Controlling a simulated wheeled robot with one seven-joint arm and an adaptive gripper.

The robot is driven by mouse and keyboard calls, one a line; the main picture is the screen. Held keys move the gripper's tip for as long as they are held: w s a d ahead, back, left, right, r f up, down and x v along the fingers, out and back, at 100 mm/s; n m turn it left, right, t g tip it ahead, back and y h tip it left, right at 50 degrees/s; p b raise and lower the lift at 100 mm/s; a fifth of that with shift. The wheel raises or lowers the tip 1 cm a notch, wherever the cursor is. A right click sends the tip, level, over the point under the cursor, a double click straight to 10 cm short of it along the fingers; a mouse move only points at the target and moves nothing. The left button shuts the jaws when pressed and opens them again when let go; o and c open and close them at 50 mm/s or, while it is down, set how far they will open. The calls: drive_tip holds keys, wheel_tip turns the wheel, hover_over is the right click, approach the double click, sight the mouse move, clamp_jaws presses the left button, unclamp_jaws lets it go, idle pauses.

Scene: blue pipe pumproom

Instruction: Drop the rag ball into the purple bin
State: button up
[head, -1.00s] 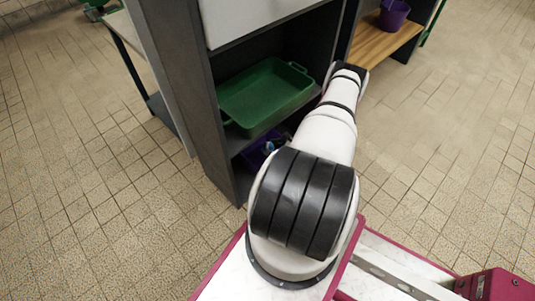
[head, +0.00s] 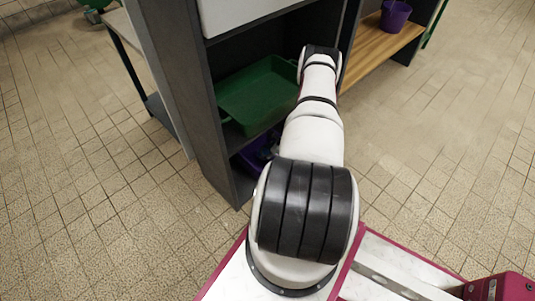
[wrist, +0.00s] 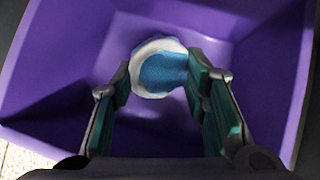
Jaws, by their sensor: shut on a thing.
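In the wrist view, the rag ball (wrist: 165,74) is blue with a white band. It sits between the fingertips of my gripper (wrist: 159,76), which is shut on it. Behind it, the purple bin (wrist: 65,70) fills most of the view, and I look down into its open inside. The ball shows against the bin's floor and far wall; its exact height above the floor cannot be told. In the head view, a purple bin (head: 249,156) shows partly on the low shelf, beside my arm. My gripper is not clearly visible there.
A green tray (head: 245,100) stands on the shelf above the low one, in a dark grey shelf unit (head: 207,130). A purple bucket (head: 396,15) stands on a wooden bench (head: 372,48) at the back right. Tiled floor is clear to the left and right.

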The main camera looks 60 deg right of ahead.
drive_tip(key=shift+f, duration=0.55)
drive_tip(key=o, duration=1.2)
drive_tip(key=shift+r, duration=0.1)
drive_tip(key=shift+r, duration=0.3)
drive_tip(key=p+v, duration=0.4)
drive_tip(key=v, duration=0.7)
drive_tip(key=shift+w+p, duration=0.2)
drive_tip(key=shift+p, duration=0.15)
drive_tip(key=shift+v, duration=0.8)
drive_tip(key=shift+a, duration=0.1)
